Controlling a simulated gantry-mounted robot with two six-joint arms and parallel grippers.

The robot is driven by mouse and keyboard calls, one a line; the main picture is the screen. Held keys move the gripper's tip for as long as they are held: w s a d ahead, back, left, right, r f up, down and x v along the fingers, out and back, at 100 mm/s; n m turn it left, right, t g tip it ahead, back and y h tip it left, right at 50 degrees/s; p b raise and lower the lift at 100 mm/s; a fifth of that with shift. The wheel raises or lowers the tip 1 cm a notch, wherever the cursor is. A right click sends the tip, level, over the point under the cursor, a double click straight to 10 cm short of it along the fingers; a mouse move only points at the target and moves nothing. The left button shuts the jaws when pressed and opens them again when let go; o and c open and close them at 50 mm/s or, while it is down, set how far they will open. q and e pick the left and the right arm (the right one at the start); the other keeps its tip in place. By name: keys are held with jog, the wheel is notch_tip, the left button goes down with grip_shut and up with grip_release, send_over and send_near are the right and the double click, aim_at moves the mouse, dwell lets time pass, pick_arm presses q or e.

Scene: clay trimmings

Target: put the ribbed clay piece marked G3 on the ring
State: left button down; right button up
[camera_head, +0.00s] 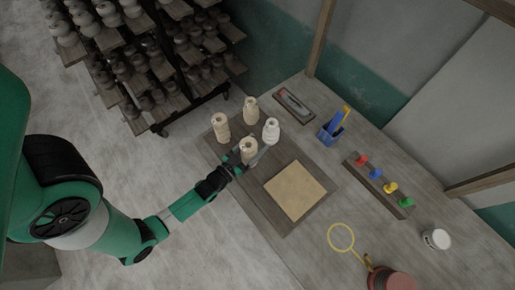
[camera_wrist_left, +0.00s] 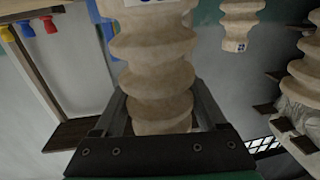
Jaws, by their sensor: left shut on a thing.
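A ribbed, cream clay piece (camera_head: 248,148) is in my left gripper (camera_head: 239,163), at the near left of the dark board. In the left wrist view the held piece (camera_wrist_left: 154,75) stands between the two fingers; its label is cut off at the top edge, so I cannot read it. I cannot tell whether it touches the board. Other clay pieces stand close by: one at the left (camera_head: 221,128), one behind (camera_head: 251,110) and a whiter one (camera_head: 271,131). Their marks are too small to read. A thin yellow ring (camera_head: 331,228) lies on the table at the front right. My right gripper is out of view.
The dark board (camera_head: 283,221) carries a tan square sheet (camera_head: 296,190). Shelves of pottery stand behind.

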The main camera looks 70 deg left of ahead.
aim_at(243, 160)
pick_arm(q)
jog(key=f, duration=0.1)
jog(key=f+b, duration=0.2)
jog(key=shift+w+a+f, duration=0.15)
jog(key=shift+w+a, duration=0.05)
jog(key=shift+w, duration=0.1)
jog(key=shift+s+d, duration=0.1)
jog(key=shift+s, duration=0.05)
grip_release()
jog(key=shift+r, duration=0.2)
jog(key=v, duration=1)
jog(key=shift+s, duration=0.3)
jog(key=shift+s+d+f+p, duration=0.15)
jog(key=shift+s+d+p, duration=0.25)
jog(key=shift+s, duration=0.2)
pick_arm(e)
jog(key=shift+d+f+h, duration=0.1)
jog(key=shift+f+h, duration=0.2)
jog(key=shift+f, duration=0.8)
